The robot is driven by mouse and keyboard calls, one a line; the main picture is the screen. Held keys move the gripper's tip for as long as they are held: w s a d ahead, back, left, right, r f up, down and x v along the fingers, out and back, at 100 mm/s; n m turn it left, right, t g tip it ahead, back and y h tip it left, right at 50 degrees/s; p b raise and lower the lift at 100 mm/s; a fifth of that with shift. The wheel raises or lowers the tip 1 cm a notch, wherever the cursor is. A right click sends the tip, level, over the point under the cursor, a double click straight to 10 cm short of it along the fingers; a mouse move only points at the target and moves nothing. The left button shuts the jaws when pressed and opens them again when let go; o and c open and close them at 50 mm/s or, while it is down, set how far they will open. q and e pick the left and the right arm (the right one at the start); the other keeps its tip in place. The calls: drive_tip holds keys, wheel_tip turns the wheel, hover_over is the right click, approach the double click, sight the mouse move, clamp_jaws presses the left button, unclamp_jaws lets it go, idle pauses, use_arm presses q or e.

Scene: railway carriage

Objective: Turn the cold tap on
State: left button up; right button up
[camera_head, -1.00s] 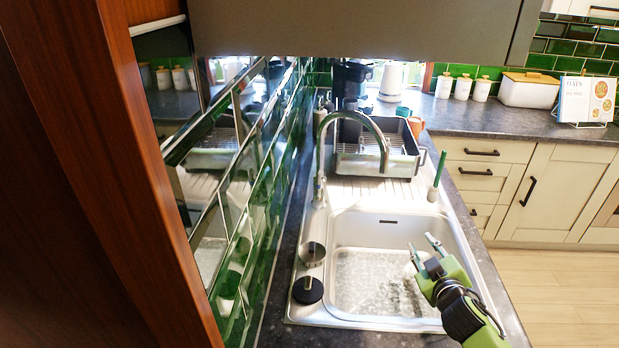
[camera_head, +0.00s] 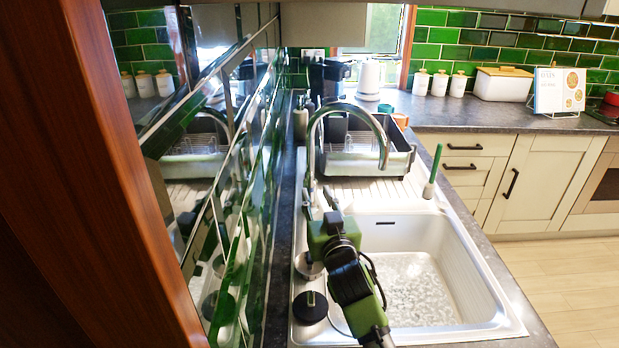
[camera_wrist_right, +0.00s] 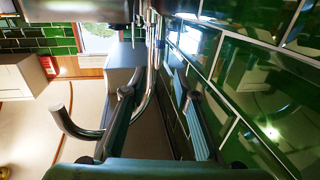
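The chrome tap (camera_head: 347,108) stands at the left rim of the sink, its tall spout arching to the right. My right gripper (camera_head: 321,199) is at the tap's lower column, fingers pointing away from me. In the right wrist view its two fingers (camera_wrist_right: 158,96) are apart, and the tap's chrome pipe (camera_wrist_right: 149,75) shows beyond or between them; I cannot tell whether they touch it. No cold handle can be made out; the gripper may hide the tap's base. My left gripper is not in view.
The sink (camera_head: 470,262) lies right of my gripper. Green tiled wall (camera_head: 262,215) stands close on the left. A dish rack (camera_head: 395,162) and green-handled brush (camera_head: 433,172) are behind.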

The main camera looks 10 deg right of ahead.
sight(311, 181)
drive_tip(key=w+p, duration=0.1)
drive_tip(key=w, duration=0.7)
drive_tip(key=shift+w+d, duration=0.1)
drive_tip(key=shift+w, duration=0.1)
clamp_jaws()
